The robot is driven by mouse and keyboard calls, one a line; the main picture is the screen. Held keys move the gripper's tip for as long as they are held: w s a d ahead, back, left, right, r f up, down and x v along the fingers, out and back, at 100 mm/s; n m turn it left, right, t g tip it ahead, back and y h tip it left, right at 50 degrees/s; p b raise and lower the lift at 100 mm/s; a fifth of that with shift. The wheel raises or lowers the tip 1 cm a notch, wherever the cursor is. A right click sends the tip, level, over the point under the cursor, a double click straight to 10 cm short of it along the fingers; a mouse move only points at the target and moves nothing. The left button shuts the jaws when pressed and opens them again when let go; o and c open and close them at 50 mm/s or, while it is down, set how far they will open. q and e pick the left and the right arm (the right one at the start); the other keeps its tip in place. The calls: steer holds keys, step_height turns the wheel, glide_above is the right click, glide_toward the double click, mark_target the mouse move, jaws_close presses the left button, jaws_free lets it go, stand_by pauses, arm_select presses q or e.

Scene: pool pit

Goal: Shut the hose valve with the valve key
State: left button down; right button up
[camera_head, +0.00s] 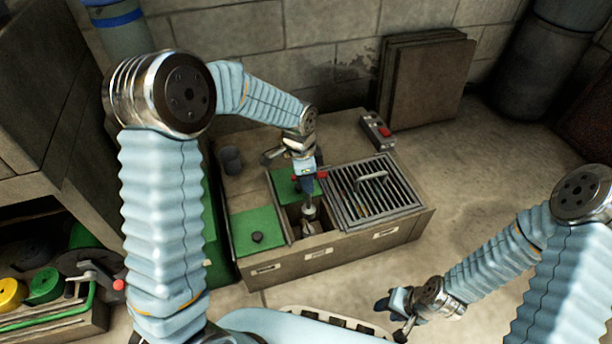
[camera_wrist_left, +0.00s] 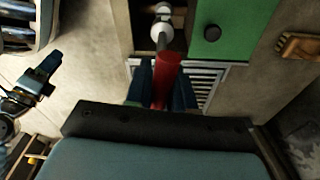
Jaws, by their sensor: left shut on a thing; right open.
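The valve key has a red handle (camera_head: 323,175) and a metal shaft; its red grip also shows in the left wrist view (camera_wrist_left: 167,72). My left gripper (camera_head: 307,184) is shut on it, above the open compartment of the pit box. The shaft points down into that opening, where a pale metal fitting (camera_head: 309,228) shows; a round pale piece (camera_wrist_left: 162,12) is at the shaft's far end in the wrist view. I cannot tell whether the key is seated on the valve. My right gripper (camera_head: 393,306) is open and empty, in front of the box.
The pit box (camera_head: 345,254) has a green lid (camera_head: 257,231) with a black knob and a metal grate (camera_head: 374,190) beside the opening. A small box with a red button (camera_head: 378,130) sits behind. Dark cups (camera_head: 231,160) stand at the back left.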

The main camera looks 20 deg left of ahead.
arm_select(q)
steer(key=n, duration=0.3)
steer(key=shift+d+f, duration=0.1)
steer(key=shift+f, duration=0.1)
steer(key=shift+n+t, duration=0.3)
steer(key=shift+n, duration=0.7)
steer(key=n, duration=0.4)
steer(key=shift+s+d+r+y+p, duration=0.1)
steer(key=shift+d+r+y+p, duration=0.1)
steer(key=shift+y+p, duration=0.2)
steer(key=n+y+p, duration=0.1)
steer(key=n+p, duration=0.5)
steer(key=n, duration=0.4)
steer(key=shift+r, duration=0.2)
steer(key=shift+n, duration=0.5)
step_height(320, 180, down, 5)
steer(key=b, duration=0.2)
steer(key=shift+b, duration=0.4)
steer(key=shift+f, duration=0.4)
arm_select(e)
step_height(320, 180, up, 3)
steer(key=shift+d+f, duration=0.1)
steer(key=shift+f, duration=0.05)
arm_select(q)
steer(key=shift+r, duration=0.1)
arm_select(e)
steer(key=shift+r, duration=0.35)
steer(key=shift+f, duration=0.1)
